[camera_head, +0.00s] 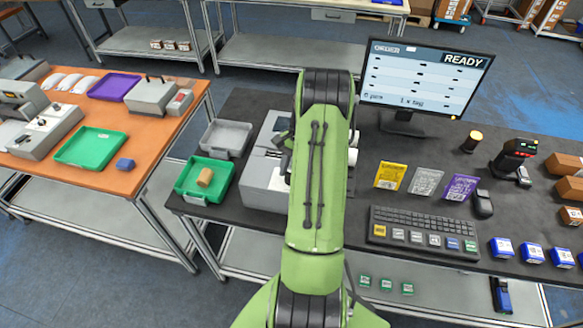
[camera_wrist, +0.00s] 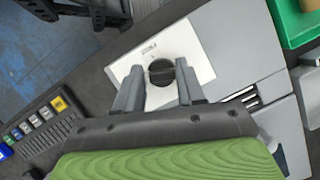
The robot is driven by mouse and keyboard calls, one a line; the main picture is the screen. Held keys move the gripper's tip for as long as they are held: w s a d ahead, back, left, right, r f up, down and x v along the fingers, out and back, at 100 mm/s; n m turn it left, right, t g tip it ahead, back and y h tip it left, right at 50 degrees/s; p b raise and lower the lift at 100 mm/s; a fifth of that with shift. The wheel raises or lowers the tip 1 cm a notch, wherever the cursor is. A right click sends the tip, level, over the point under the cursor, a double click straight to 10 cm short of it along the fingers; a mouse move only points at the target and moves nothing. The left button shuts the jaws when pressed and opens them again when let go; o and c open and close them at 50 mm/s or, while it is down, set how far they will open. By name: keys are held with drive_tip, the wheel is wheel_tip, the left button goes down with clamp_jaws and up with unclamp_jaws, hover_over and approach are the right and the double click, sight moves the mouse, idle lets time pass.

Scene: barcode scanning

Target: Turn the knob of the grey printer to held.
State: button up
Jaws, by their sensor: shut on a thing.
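The grey printer (camera_head: 262,172) stands on the dark bench, partly hidden behind my green arm. In the wrist view its pale panel (camera_wrist: 207,62) carries a round black knob (camera_wrist: 160,71) with a raised bar across it. Small print sits by the knob, too small to read. My gripper (camera_wrist: 160,80) has one finger on each side of the knob and is shut on it. In the head view my arm hides the knob and most of my gripper.
A green tray (camera_head: 184,189) with a brown block and a grey tray (camera_head: 226,137) stand left of the printer. A monitor (camera_head: 424,79) reading READY, a keyboard (camera_head: 424,233) and several packets lie to the right.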

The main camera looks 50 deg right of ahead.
drive_tip(key=shift+w+n+g+h, duration=0.15)
drive_tip(key=shift+n+g, duration=0.25)
drive_tip(key=shift+n, duration=0.6)
drive_tip(key=shift+s+n+g+h, duration=0.15)
drive_tip(key=shift+n+g, duration=0.25)
drive_tip(key=shift+n, duration=0.6)
drive_tip(key=shift+w+r, duration=0.1)
drive_tip(key=o, duration=1)
drive_tip(key=shift+o, duration=0.2)
drive_tip(key=p+v, duration=0.1)
drive_tip(key=v, duration=1.4)
drive_tip(key=shift+d+r+p, duration=0.2)
drive_tip(key=shift+r+p, duration=0.1)
drive_tip(key=shift+w, duration=0.1)
